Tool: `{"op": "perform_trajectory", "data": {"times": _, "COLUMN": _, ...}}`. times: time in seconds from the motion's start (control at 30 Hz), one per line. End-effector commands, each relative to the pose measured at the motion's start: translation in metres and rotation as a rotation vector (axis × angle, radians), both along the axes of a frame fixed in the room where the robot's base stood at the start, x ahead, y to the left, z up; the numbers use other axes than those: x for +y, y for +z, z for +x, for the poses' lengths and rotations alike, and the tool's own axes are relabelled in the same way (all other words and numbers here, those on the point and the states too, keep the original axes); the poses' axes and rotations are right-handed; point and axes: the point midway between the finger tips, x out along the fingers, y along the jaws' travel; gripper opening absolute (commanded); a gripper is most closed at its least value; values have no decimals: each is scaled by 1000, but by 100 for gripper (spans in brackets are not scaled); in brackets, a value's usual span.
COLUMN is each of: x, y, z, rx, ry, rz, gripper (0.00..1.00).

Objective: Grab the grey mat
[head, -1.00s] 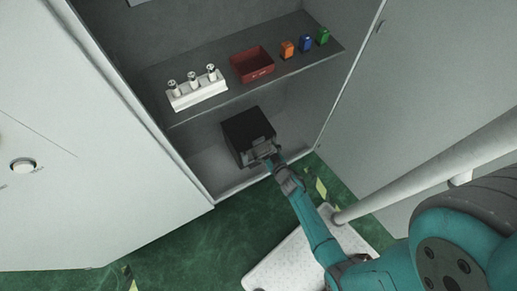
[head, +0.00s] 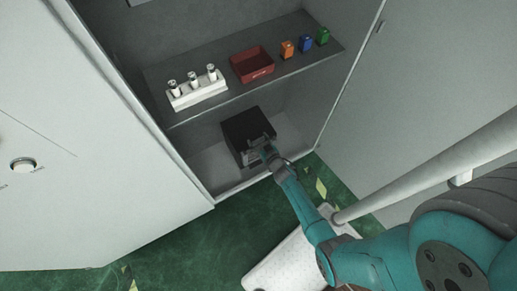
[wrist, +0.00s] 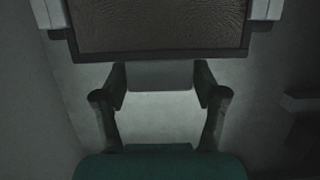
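A dark box (head: 247,126) stands on the cabinet's lower level, and my gripper (head: 257,148) is at its front right side. The wrist view shows a dark-framed brownish textured panel (wrist: 160,25) with pale blocks at both sides. A flat grey piece (wrist: 160,76) extends from its near edge. My gripper (wrist: 161,78) is open, with one finger on each side of this piece; I cannot tell whether they touch it. I cannot tell for sure whether this piece is the grey mat.
The shelf (head: 220,105) above holds a white rack (head: 197,92) with small white-capped items, a red bin (head: 252,66), and orange (head: 287,49), blue (head: 305,43) and green (head: 323,36) items. Cabinet side walls flank the opening. The lower floor (head: 215,165) beside the box is clear.

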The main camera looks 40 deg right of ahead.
Motion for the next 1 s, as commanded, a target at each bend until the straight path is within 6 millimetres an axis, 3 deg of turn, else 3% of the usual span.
{"op": "perform_trajectory", "data": {"times": 0.03, "x": 0, "y": 0, "z": 0, "rx": 0, "ry": 0, "rz": 0, "gripper": 49}}
{"op": "perform_trajectory", "data": {"times": 0.2, "x": 0, "y": 0, "z": 0, "rx": 0, "ry": 0, "rz": 0, "gripper": 7}}
{"op": "perform_trajectory", "data": {"times": 0.23, "x": 0, "y": 0, "z": 0, "rx": 0, "ry": 0, "rz": 0, "gripper": 5}}
{"op": "perform_trajectory", "data": {"times": 0.63, "x": 0, "y": 4, "z": 0, "rx": 0, "ry": 2, "rz": 0, "gripper": 4}}
{"op": "perform_trajectory", "data": {"times": 1.0, "x": 0, "y": 33, "z": 0, "rx": -1, "ry": 0, "rz": -1, "gripper": 4}}
